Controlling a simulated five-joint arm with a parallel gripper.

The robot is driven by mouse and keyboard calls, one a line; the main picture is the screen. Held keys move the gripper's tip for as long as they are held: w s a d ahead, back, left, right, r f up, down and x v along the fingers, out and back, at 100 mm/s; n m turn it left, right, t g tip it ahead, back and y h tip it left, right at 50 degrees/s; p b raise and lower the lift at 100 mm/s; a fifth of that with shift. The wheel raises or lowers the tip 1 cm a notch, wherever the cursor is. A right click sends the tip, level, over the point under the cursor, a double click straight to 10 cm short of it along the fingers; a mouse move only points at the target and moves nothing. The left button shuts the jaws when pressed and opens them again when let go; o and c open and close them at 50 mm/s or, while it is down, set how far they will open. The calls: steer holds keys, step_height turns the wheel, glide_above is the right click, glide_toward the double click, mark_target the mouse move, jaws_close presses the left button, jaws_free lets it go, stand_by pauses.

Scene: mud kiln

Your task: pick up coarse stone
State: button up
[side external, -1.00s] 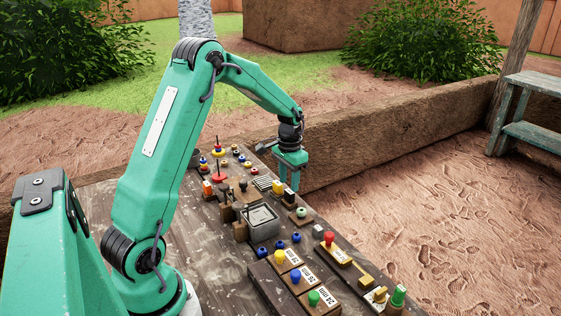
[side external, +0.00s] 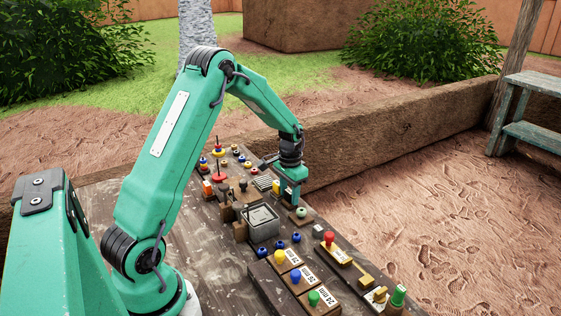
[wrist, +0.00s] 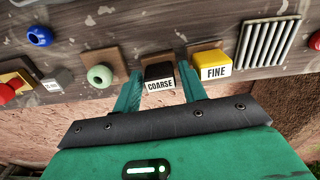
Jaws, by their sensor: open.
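The coarse stone is a black block (wrist: 158,72) with a white label reading COARSE, on a small wooden holder at the table edge in the wrist view. My gripper (wrist: 157,86) is open, its two green fingers on either side of the black block. I cannot tell whether the fingers touch it.
A yellow block labelled FINE (wrist: 210,65) sits close to the right finger. A pale green ring (wrist: 99,76) on a wooden base is left of the left finger. A ribbed grey plate (wrist: 267,42) is farther right. A grey tray (side external: 263,224) stands nearby on the crowded table (side external: 195,262).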

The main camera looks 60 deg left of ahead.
steer(key=c, duration=0.8)
steer(key=shift+r, duration=0.2)
steer(key=shift+r, duration=0.55)
steer(key=r, duration=0.3)
steer(key=shift+d+r, duration=0.1)
steer(key=shift+d, duration=0.3)
steer(key=d+r, duration=0.2)
steer(key=d, duration=0.1)
steer(key=s+d+r, duration=0.1)
steer(key=d+r, duration=0.1)
steer(key=d, duration=0.2)
steer(key=d+r, duration=0.2)
steer(key=d, duration=0.1)
steer(key=shift+s+d+r, duration=0.2)
steer(key=shift+s+d, duration=0.1)
steer(key=shift+d, duration=0.1)
